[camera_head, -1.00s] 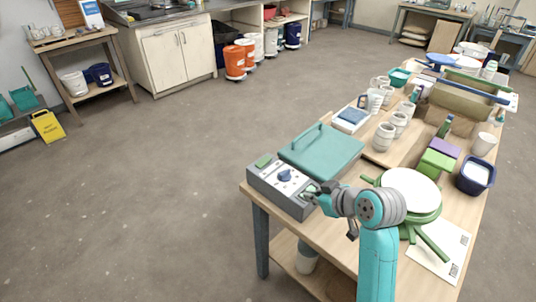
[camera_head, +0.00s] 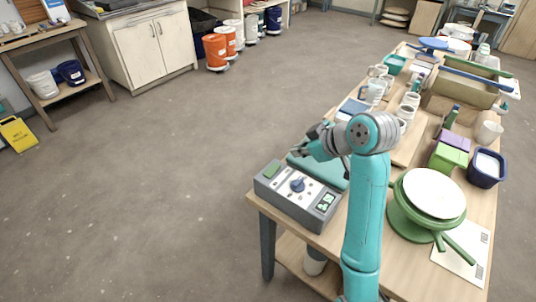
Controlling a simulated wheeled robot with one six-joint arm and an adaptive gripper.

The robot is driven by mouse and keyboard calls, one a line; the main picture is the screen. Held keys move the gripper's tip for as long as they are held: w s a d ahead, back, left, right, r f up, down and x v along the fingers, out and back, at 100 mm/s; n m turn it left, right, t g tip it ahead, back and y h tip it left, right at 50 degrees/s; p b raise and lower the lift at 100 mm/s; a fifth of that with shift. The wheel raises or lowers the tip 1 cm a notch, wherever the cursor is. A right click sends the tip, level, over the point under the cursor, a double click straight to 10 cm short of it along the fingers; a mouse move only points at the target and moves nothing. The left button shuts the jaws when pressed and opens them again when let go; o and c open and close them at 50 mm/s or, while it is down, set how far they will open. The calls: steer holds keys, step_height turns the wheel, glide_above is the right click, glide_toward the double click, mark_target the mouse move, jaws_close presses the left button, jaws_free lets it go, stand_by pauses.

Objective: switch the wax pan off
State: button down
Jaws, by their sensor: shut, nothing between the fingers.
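The wax pan's grey control box (camera_head: 297,199) stands at the table's front left corner. Its panel has a blue knob (camera_head: 298,185), a green display at the left end and a green rocker switch (camera_head: 326,202) at the right end. Which way the switch is tipped is too small to tell. The teal lid (camera_head: 330,172) lies behind the box, partly hidden by my arm. My gripper (camera_head: 297,152) is shut and empty, raised above the lid's far left part, clear of the switch and knob.
A green banding wheel with a white top (camera_head: 434,193) stands right of my arm, on the wooden table (camera_head: 404,258). White cups, a green block (camera_head: 444,157) and a dark blue tub (camera_head: 486,168) stand behind. Open floor lies to the left.

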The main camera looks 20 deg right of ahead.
steer(key=shift+w+a, duration=0.1)
steer(key=shift+w, duration=0.1)
glide_above(272, 164)
steer(key=s, duration=0.3)
steer(key=f, duration=0.7)
steer(key=shift+w+d+f, duration=0.1)
steer(key=shift+w+d, duration=0.15)
steer(key=shift+d, duration=0.1)
steer(key=shift+d+f, duration=0.25)
steer(key=shift+f, duration=0.9)
steer(key=shift+w+f, duration=0.1)
steer(key=shift+f, duration=0.55)
